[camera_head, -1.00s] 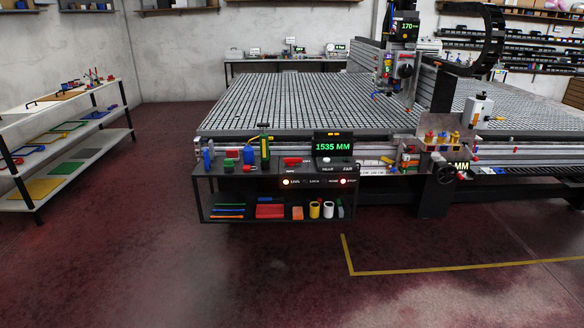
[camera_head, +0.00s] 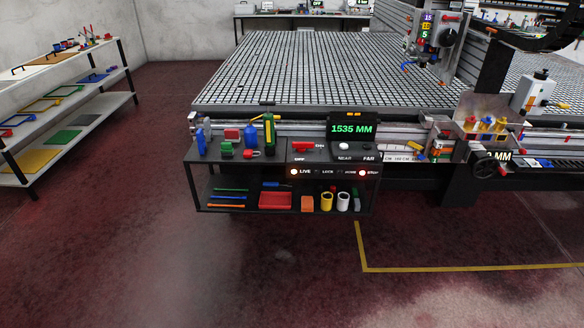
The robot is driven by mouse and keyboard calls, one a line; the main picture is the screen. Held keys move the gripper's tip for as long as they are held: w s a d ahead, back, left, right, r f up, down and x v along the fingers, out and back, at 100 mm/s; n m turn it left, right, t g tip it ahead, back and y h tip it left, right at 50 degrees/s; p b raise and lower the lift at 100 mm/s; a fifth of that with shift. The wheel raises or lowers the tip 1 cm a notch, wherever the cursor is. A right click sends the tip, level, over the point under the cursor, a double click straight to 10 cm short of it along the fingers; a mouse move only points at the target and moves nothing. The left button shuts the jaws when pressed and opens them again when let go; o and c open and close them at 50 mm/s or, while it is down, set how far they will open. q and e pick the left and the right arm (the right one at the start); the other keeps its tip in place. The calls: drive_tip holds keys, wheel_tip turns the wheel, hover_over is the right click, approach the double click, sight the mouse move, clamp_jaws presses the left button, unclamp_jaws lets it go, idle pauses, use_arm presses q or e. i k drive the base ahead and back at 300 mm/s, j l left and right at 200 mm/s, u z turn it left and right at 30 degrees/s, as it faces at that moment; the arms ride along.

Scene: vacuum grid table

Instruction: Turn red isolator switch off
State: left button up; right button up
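The red isolator switch (camera_head: 301,146) is a small red handle on the dark control panel on top of the black bench (camera_head: 280,175), in front of the grid table. A partly legible label, apparently ON, stands just right of the handle. A display reading 1535 MM (camera_head: 351,129) rises behind and right of it. Neither of my grippers is in view, and nothing touches the switch.
Several small tools, including a green bottle-like tool (camera_head: 268,131) and a red padlock-like item (camera_head: 252,153), stand left of the switch. Rolls and trays fill the lower shelf. A shelf rack (camera_head: 120,98) is at the left. The floor (camera_head: 190,270) in front is clear.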

sight(301, 147)
drive_tip(key=i+j, duration=0.15)
drive_tip(key=i, duration=0.4)
drive_tip(key=i+j, duration=0.1)
drive_tip(key=i, duration=0.4)
drive_tip(key=i+j, duration=0.15)
drive_tip(key=i, duration=0.4)
drive_tip(key=i+j, duration=0.15)
drive_tip(key=i, duration=0.4)
drive_tip(key=i+j, duration=0.15)
drive_tip(key=i, duration=0.35)
